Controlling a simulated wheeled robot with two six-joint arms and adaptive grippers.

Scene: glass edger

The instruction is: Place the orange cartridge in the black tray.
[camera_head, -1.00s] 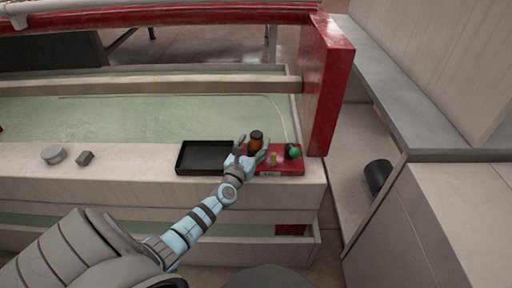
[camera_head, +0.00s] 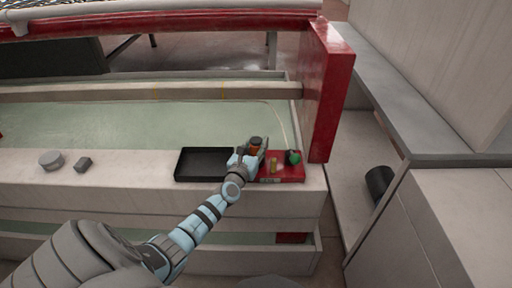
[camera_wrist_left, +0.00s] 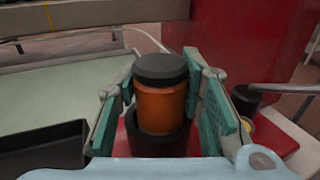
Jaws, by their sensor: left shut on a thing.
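The orange cartridge (camera_wrist_left: 161,103) has a black cap and stands upright between the fingers of my left gripper (camera_wrist_left: 163,110) in the left wrist view. Its lower end is at a dark round holder (camera_wrist_left: 150,143); I cannot tell whether it is still inside. In the head view the cartridge (camera_head: 255,149) shows at the tip of my left gripper (camera_head: 252,152), which is shut on it. The black tray (camera_head: 186,165) lies on the ledge just left of the gripper and looks empty. Its edge also shows in the left wrist view (camera_wrist_left: 45,140). My right gripper is not in view.
A red base (camera_head: 290,175) on the ledge carries a green knob (camera_head: 293,157) and a yellowish piece (camera_head: 273,166). A red post (camera_head: 329,90) stands to the right. A grey round part (camera_head: 51,160) and a dark block (camera_head: 83,164) lie at left.

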